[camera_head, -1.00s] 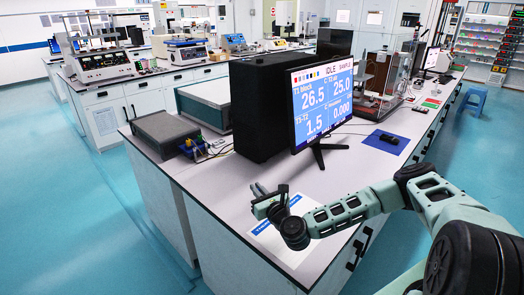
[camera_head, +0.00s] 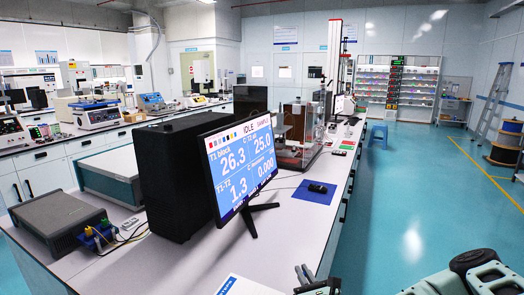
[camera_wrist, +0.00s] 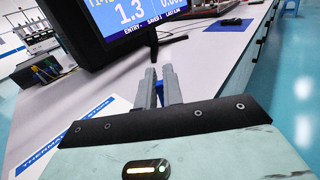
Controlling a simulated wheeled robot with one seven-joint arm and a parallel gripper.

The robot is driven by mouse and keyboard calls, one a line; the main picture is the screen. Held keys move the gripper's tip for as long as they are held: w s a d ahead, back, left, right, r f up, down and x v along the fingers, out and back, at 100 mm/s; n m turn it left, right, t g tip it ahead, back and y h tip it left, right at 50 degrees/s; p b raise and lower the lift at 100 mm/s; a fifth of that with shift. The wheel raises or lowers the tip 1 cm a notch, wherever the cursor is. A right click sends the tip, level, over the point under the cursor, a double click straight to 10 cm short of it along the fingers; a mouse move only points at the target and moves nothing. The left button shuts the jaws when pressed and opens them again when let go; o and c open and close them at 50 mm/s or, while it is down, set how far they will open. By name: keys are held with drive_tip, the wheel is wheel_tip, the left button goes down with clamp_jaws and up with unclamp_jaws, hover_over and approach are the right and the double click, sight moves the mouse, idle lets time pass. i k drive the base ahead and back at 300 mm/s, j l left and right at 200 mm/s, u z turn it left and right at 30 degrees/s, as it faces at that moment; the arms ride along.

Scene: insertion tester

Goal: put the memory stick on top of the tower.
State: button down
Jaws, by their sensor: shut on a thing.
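My gripper (camera_head: 305,274) is at the bottom edge of the head view, over the near part of the bench. In the wrist view its two grey fingers (camera_wrist: 160,86) are close together, with a small blue thing (camera_wrist: 159,93) between them, probably the memory stick. Most of it is hidden by the fingers. A large black box (camera_head: 172,170), which looks like the tower, stands on the bench behind the monitor, left of and beyond my gripper. Its top is clear. Its lower part shows in the wrist view (camera_wrist: 68,18).
The monitor (camera_head: 240,165) stands between my gripper and the black box. A blue mat (camera_head: 314,194) with a small dark object lies to its right. A grey instrument (camera_head: 55,220) with cables sits at left. A printed sheet (camera_head: 245,287) lies on the near bench.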

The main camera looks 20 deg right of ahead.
sight(192, 123)
drive_tip(key=i+j+z, duration=0.1)
drive_tip(key=j+z, duration=0.35)
drive_tip(key=j, duration=0.2)
drive_tip(key=j+z, duration=0.45)
drive_tip(key=j, duration=0.2)
drive_tip(key=j+z, duration=0.45)
drive_tip(key=j, duration=0.25)
